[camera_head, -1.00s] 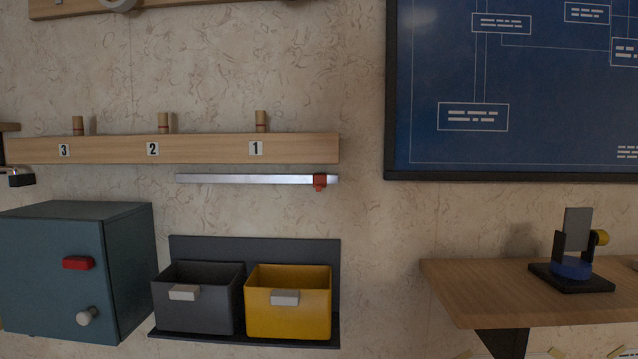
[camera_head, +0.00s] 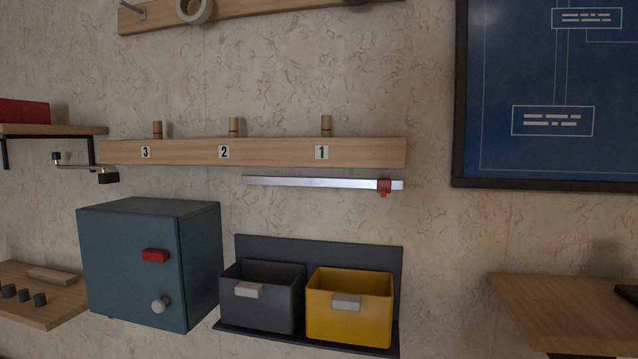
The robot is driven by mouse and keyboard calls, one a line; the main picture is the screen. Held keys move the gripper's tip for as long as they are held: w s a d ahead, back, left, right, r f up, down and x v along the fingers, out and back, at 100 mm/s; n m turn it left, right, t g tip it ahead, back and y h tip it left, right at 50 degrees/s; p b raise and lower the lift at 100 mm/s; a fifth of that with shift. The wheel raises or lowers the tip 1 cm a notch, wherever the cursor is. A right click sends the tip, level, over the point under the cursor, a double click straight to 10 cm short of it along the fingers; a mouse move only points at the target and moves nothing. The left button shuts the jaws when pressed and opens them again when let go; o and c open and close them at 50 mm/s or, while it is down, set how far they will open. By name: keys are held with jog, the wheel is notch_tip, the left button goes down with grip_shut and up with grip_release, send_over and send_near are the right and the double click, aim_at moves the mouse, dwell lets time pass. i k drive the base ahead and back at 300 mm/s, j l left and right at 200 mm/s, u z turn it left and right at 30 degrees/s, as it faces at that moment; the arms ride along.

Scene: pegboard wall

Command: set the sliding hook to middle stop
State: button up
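The sliding hook (camera_head: 384,187) is a small red-orange piece on a silver horizontal rail (camera_head: 310,182). It sits near the rail's right end, with a short bit of rail showing to its right. The rail is mounted on the wall below a wooden board (camera_head: 265,152) with pegs and the labels 3, 2 and 1 from left to right. The hook is to the right of label 1. No stop marks can be made out on the rail. My gripper is not in view.
A grey bin (camera_head: 262,308) and a yellow bin (camera_head: 349,318) hang below the rail. A teal cabinet (camera_head: 120,265) with a red handle and a round knob is at left. A wooden shelf (camera_head: 570,312) is at lower right, and a blue framed board (camera_head: 545,90) above it.

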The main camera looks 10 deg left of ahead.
aim_at(384, 185)
jog(key=l, duration=0.7)
jog(key=i+l, duration=0.1)
jog(key=l, duration=0.6)
